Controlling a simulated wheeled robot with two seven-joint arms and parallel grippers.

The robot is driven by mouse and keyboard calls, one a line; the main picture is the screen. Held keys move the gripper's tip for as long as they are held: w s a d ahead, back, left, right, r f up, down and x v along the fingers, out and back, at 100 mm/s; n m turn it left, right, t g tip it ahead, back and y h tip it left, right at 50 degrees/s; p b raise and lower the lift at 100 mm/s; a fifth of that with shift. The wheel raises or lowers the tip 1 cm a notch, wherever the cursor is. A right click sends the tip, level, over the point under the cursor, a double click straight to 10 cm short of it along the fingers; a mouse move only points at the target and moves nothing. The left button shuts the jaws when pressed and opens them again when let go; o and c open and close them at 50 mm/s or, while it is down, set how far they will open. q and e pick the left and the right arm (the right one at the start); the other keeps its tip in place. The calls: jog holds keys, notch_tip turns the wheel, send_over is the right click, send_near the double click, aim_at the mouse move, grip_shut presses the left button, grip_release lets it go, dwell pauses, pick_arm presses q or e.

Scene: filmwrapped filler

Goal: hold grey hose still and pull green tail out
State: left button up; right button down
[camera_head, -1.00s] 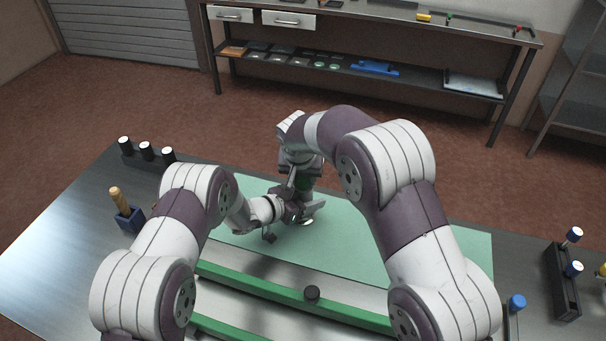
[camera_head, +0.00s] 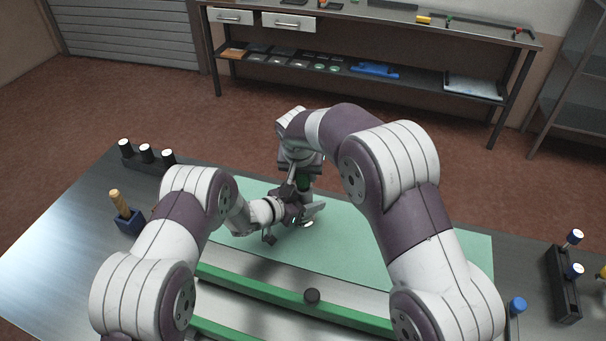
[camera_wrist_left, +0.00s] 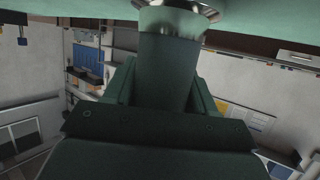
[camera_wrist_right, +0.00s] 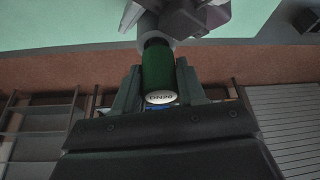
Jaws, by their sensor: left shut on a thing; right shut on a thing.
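The green tail (camera_wrist_right: 158,70) is a short green cylinder with a white end face that seems to read DN20. My right gripper (camera_wrist_right: 160,88) is shut on it, and the tail also shows in the head view (camera_head: 304,184). Beyond the tail are a dark ring and a light grey collar. The grey hose (camera_wrist_left: 165,75) looks dark grey-green in the left wrist view, with a paler band and a metal rim at its top. My left gripper (camera_wrist_left: 163,95) is shut around it, just below the right gripper in the head view. My grippers hide most of the joint between hose and tail.
A pale green mat (camera_head: 445,245) lies on the metal table (camera_head: 60,250). A blue holder with a wooden handle (camera_head: 129,220) stands left. A black rack (camera_head: 563,285) stands right.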

pick_arm(q)
jog(key=shift+f, duration=0.1)
pick_arm(e)
jog(key=shift+w+r, duration=0.1)
jog(key=shift+r, duration=0.4)
pick_arm(q)
jog(key=shift+s, duration=0.1)
pick_arm(e)
jog(key=shift+r, duration=4.15)
pick_arm(q)
jog(key=o, duration=1.6)
